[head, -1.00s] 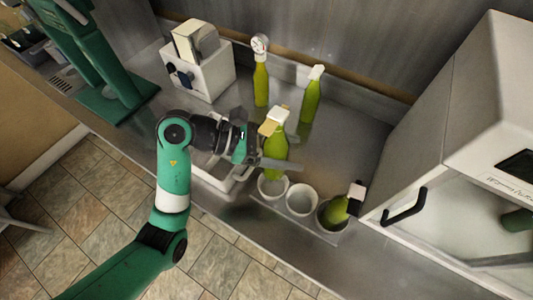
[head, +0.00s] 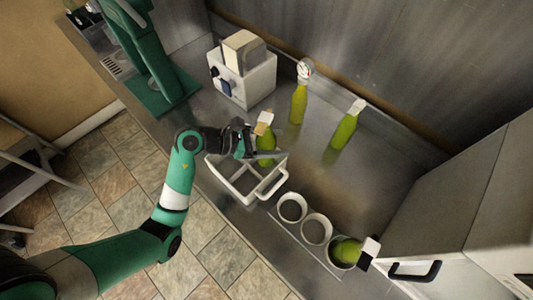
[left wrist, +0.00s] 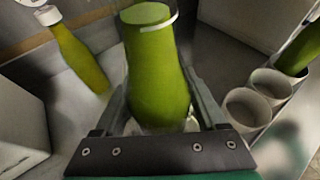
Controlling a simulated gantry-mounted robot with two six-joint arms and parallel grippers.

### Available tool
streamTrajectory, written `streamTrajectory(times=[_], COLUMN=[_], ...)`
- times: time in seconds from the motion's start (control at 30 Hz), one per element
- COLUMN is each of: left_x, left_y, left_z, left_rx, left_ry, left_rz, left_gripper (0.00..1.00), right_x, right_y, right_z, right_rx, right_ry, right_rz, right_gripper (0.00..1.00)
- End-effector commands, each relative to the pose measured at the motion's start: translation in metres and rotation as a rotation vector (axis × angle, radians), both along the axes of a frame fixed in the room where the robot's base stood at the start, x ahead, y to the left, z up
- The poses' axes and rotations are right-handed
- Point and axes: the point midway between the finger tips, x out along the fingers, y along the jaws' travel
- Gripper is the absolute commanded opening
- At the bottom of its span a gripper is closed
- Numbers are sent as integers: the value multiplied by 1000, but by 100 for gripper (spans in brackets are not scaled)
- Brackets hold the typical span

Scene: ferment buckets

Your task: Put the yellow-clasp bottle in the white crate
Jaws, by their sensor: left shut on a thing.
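My left gripper (head: 264,155) is shut around a green bottle (head: 267,141) with a pale top and a yellowish clasp. The bottle is roughly upright and fills the middle of the left wrist view (left wrist: 158,75), between the two fingers. The white crate (head: 228,188) is an open frame on the steel counter, below the gripper in the head view. My right gripper is not in view.
A holder with three white cups (head: 292,208) stands right of the crate; a green bottle (head: 347,250) leans in its far-right cup. A gauge-topped bottle (head: 299,102) and a white-topped bottle (head: 345,130) stand behind. A white box (head: 243,80) stands at the back left.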

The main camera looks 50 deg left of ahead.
Motion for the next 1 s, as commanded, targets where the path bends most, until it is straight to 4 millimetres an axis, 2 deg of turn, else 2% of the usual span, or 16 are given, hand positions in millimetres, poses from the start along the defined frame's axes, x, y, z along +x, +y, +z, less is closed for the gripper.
streamTrajectory(times=[0.1, 0.27, 0.5, 0.87, 0.9, 1.0], left_x=[0, 1, 0, 0, 0, 0], left_y=[0, 0, 0, 0, 0, 0], left_z=[-15, -20, -53, -58, -59, -59], left_rx=[-1, 0, -1, 1, 2, 2], left_ry=[-3, -5, -3, -4, -1, -1], left_rz=[0, 0, 0, 0, -1, -1], left_gripper=[0, 0, 0, 0, 75, 93], right_x=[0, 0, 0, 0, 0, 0], right_y=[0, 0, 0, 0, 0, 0], right_z=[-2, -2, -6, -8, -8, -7], right_rx=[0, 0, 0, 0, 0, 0], right_ry=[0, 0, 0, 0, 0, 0], right_rz=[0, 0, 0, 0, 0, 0], right_gripper=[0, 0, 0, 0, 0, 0])
